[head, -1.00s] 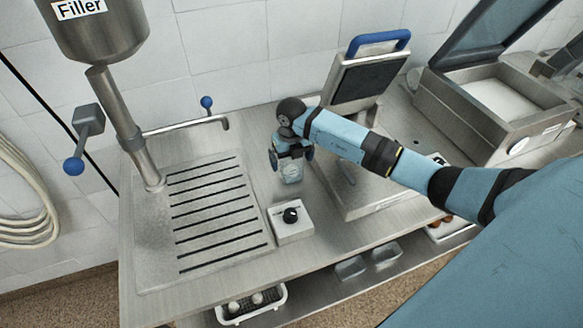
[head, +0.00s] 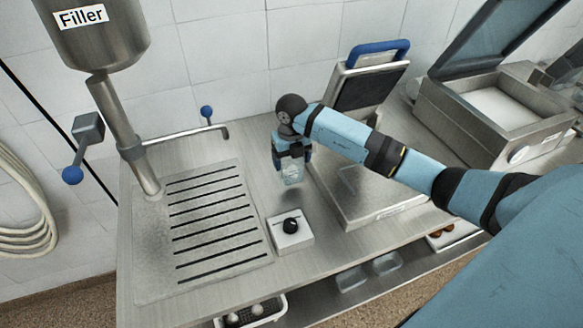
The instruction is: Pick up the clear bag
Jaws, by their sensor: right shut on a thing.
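The clear bag (head: 292,174) is a small see-through shape hanging just below my right gripper (head: 291,158). My right gripper points down over the steel counter, left of the hinged press, and is shut on the bag. The bag's upper part is hidden by the fingers. It appears to be a little above the counter top. My left gripper is not in the view.
The filler (head: 95,35) with its spout and lever stands at the left over a slotted drain plate (head: 210,222). A control box (head: 290,232) with a black knob sits in front of the gripper. The open press (head: 365,190) is to the right, with a lidded machine (head: 495,115) beyond.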

